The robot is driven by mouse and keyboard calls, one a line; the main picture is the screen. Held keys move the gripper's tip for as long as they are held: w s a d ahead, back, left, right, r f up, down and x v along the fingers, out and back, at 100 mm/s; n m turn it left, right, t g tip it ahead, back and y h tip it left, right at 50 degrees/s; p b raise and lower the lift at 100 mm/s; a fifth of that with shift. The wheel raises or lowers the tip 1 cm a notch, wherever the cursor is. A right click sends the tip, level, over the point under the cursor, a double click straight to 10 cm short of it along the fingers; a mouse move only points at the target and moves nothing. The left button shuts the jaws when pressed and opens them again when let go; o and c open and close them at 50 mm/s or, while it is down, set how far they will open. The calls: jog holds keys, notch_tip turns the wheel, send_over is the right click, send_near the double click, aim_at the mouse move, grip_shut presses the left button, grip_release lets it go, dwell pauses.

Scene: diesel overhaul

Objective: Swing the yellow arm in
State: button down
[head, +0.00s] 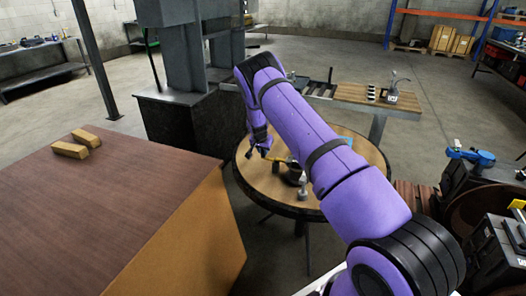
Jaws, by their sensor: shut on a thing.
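The yellow arm (278,159) shows as a short yellow bar over the round wooden table (250,184). It reaches from my gripper toward a dark round fixture (292,174) on that table. My gripper (262,152) is at the left end of the yellow arm and is shut on it. The fingertips are small in this view. My purple arm hides the right part of the table and perhaps part of the fixture.
A grey metal fitting (303,187) stands near the table's front edge. A large brown box-like bench (120,210) with two wooden blocks (76,145) is at the left. A dark press (185,110) stands behind. A wooden bench (360,97) is farther back.

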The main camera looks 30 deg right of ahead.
dwell(0.4)
jog(key=c, duration=1)
grip_release()
jog(key=shift+r, duration=0.1)
jog(key=v, duration=1)
jog(key=shift+r, duration=0.3)
jog(key=shift+a, duration=0.1)
